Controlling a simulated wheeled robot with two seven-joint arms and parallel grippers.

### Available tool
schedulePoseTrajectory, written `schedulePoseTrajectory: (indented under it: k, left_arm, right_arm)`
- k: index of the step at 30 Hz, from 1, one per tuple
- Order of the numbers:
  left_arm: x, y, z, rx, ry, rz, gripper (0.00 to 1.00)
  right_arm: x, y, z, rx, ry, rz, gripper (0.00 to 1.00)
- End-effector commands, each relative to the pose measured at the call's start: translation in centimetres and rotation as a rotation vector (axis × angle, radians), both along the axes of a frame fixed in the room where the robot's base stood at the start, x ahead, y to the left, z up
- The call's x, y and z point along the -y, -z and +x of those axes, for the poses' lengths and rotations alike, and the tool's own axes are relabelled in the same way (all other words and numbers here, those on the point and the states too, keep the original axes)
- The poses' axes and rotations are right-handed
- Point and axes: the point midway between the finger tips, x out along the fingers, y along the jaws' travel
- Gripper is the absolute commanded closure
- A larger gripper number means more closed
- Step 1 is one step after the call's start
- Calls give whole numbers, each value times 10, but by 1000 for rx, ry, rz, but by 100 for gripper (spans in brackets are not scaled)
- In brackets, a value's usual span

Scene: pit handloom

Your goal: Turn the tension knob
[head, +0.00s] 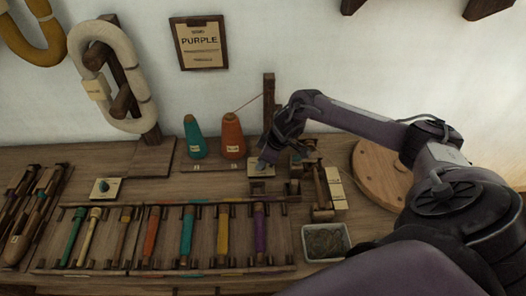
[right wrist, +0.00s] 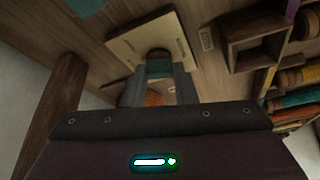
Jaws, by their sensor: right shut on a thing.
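In the right wrist view, the two grey fingers (right wrist: 159,72) are closed about a dark round knob (right wrist: 158,53) that stands on the pale plate (right wrist: 125,46). Most of the knob is hidden by the fingers, so its angle cannot be told. My left gripper is not in view.
An orange cone (head: 232,137) and a teal cone (head: 195,139) stand just left of the gripper. A rack (head: 48,266) of several coloured bobbins fills the front. A grey tray (head: 308,248) and round wooden disc (head: 372,180) are right.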

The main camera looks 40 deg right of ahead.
Motion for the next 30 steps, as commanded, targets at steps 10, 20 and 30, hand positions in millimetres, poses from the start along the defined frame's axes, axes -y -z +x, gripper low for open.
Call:
schedulePoseTrajectory:
  k: [10, 20, 30]
  left_arm:
    - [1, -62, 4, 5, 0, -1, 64]
    - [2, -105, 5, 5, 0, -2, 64]
    - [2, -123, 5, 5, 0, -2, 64]
  right_arm:
    - [-3, -8, -2, -4, 264, 3, 97]
    - [-4, -5, -2, -2, 531, 2, 97]
    - [-4, -3, -1, 1, 681, 1, 97]
